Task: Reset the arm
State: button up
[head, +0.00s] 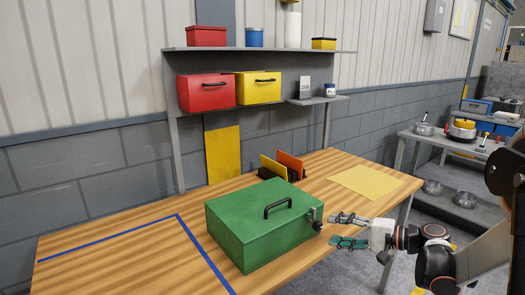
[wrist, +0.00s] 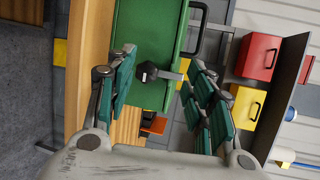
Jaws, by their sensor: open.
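My gripper (head: 345,231) is at the right of the bench in the head view, at the latch side of a green box. In the wrist view my gripper (wrist: 165,90) has its two green-padded fingers wide apart with nothing held between them. The green box (head: 245,229) stands on the wooden bench with its lid down and a dark handle on top. A latch with a dark knob (head: 317,225) is on its right side. In the wrist view the knob (wrist: 147,72) shows between the fingers; whether anything touches it I cannot tell.
The wooden bench (head: 110,255) has a blue taped outline at left and a yellow sheet (head: 366,181) at back right. An organiser with orange and yellow boards (head: 290,165) stands behind the box. A shelf (head: 260,50) holds red and yellow bins. Pots stand on a rack (head: 455,145) at right.

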jog(key=s+a+r+n+g+h+p, duration=0.15)
jog(key=s+a+r+n+h, duration=0.5)
jog(key=s, duration=0.65)
jog(key=s+d+f+n+h+b, duration=0.1)
jog(key=s+h, duration=0.5)
jog(key=s, duration=0.9)
jog(key=shift+s+d+f+b, duration=0.3)
jog(key=shift+d+f+b, duration=0.3)
jog(key=shift+d+f, duration=0.3)
jog(key=shift+n+t+h, duration=0.25)
